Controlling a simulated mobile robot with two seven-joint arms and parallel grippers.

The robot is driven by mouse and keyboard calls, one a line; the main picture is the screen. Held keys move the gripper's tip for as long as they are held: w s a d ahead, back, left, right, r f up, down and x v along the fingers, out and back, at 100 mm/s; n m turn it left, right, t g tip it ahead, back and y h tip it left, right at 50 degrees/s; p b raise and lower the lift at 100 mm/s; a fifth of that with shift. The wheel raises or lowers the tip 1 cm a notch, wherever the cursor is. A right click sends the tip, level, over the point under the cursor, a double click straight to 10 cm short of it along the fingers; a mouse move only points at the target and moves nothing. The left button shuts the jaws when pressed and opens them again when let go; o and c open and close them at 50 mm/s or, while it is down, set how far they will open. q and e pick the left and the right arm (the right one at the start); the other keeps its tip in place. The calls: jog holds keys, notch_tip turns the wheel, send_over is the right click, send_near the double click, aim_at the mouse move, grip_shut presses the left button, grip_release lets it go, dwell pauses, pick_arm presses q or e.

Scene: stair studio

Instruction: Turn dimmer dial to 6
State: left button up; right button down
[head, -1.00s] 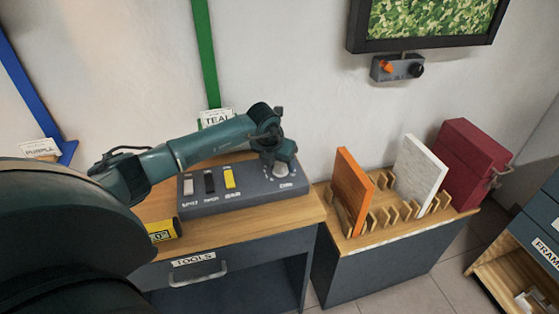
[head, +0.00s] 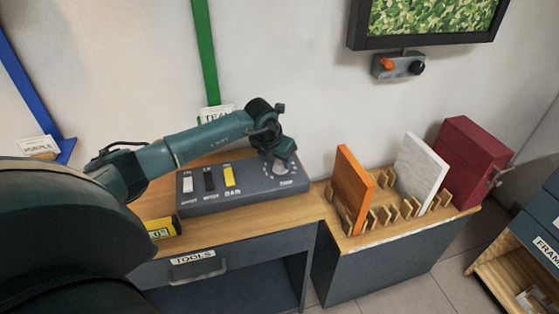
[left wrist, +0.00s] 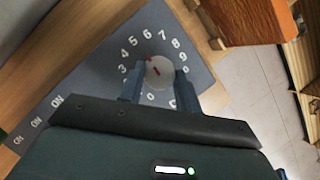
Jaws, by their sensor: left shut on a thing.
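The dimmer dial (left wrist: 158,72) is a pale round knob with a short red mark, on a grey control panel (left wrist: 185,38). White numbers ring the dial, with 6 at the upper side in the left wrist view. The red mark lies slantwise; I cannot tell exactly which number it points to. My left gripper (left wrist: 157,80) is shut on the dial, one finger on each side. In the head view my left gripper (head: 280,157) is over the right end of the panel (head: 238,203) and partly hides the dial. My right gripper is not in view.
The panel also bears white, black and yellow switches (head: 229,176). It stands on a wooden-topped tools cabinet (head: 225,224), with a yellow box (head: 160,228) at the left. An orange board (head: 352,185) stands in a rack to the right.

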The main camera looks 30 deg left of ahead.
pick_arm(q)
jog(key=shift+w+a+f+m+b, duration=0.1)
jog(key=shift+f+m+b, duration=0.1)
jog(key=shift+m+b, duration=0.35)
jog(key=shift+m+h+b, duration=0.3)
jog(key=shift+m+h, duration=0.1)
jog(key=shift+m, duration=0.15)
jog(key=shift+r+m+h+b, duration=0.1)
jog(key=shift+m+h+b, duration=0.3)
jog(key=shift+m, duration=0.4)
jog(key=shift+r+m, duration=0.15)
jog(key=shift+m, duration=0.25)
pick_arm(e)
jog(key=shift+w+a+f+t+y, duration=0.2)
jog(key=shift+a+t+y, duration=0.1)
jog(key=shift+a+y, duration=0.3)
pick_arm(q)
jog(key=o, duration=1)
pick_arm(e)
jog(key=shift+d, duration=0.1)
pick_arm(q)
jog(key=b+v, duration=0.1)
jog(key=v, duration=1.2)
jog(key=shift+a+r, duration=0.1)
jog(key=shift+r, duration=0.05)
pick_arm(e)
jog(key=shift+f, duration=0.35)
